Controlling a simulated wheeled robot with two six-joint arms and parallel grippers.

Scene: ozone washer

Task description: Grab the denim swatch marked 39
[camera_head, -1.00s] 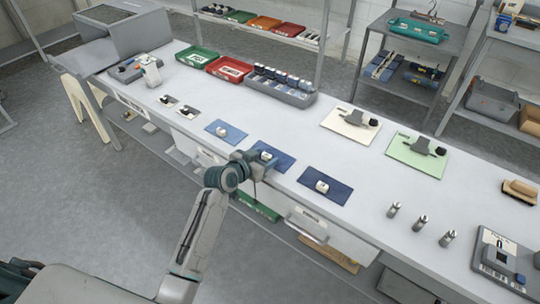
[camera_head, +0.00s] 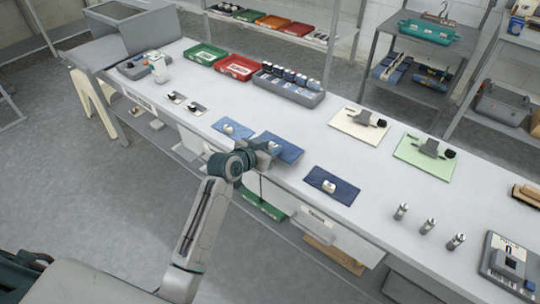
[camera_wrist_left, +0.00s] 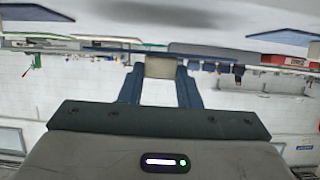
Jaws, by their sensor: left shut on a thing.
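Three denim swatches lie in a row along the near edge of the bench: a light blue one (camera_head: 226,125), a mid-blue one (camera_head: 288,151) and a dark navy one (camera_head: 345,195). The light and navy swatches each carry a small whitish block. No number is legible on any of them. My left gripper (camera_head: 270,148) is at the mid-blue swatch and covers its middle. In the left wrist view its two fingers (camera_wrist_left: 160,75) are shut on a beige block (camera_wrist_left: 160,67), which appears to be that swatch's grip. Whether the swatch is clear of the bench cannot be told.
Two mats with dark clamps, one cream (camera_head: 345,127) and one green (camera_head: 415,165), lie farther right. Several small metal cylinders (camera_head: 428,226) stand at the front right. A grey rack (camera_head: 290,95) and red tray (camera_head: 236,67) stand behind the swatches.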

